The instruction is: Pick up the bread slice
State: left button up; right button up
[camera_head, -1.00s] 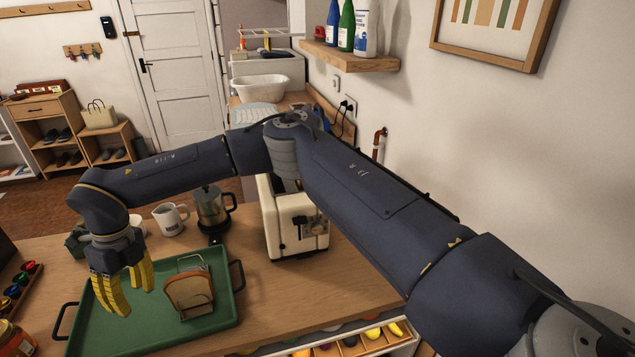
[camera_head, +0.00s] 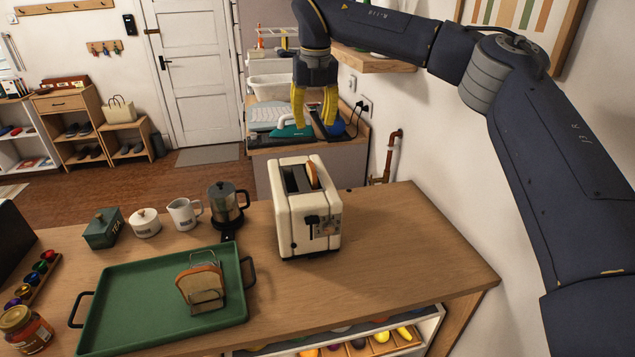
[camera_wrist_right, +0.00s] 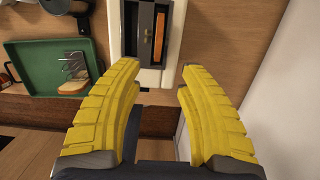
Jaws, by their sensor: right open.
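A bread slice (camera_head: 313,176) stands in a slot of the cream toaster (camera_head: 308,222), its brown top edge showing above the slot. In the right wrist view this slice (camera_wrist_right: 158,38) is a narrow orange-brown strip in the toaster (camera_wrist_right: 148,76). Another bread slice (camera_head: 199,287) stands in a wire rack (camera_head: 208,299) on the green tray (camera_head: 130,316). My right gripper (camera_head: 313,108) has yellow fingers, is open and empty, and hangs fingers-down above the toaster's height. In its wrist view the slice lies ahead, between the finger directions. My left gripper is out of view.
A moka pot (camera_head: 227,203), a white jug (camera_head: 183,214), a sugar pot (camera_head: 145,223) and a green tea tin (camera_head: 102,229) line the counter left of the toaster. The counter (camera_head: 400,240) right of the toaster is clear up to the wall.

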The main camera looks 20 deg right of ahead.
aim_at(312, 166)
jog(key=f, duration=0.5)
jog(key=w+f, duration=0.1)
jog(key=f, duration=0.4)
jog(key=w+f, duration=0.1)
jog(key=f, duration=0.4)
jog(key=shift+w+f, duration=0.15)
jog(key=shift+f, duration=0.2)
grip_shut()
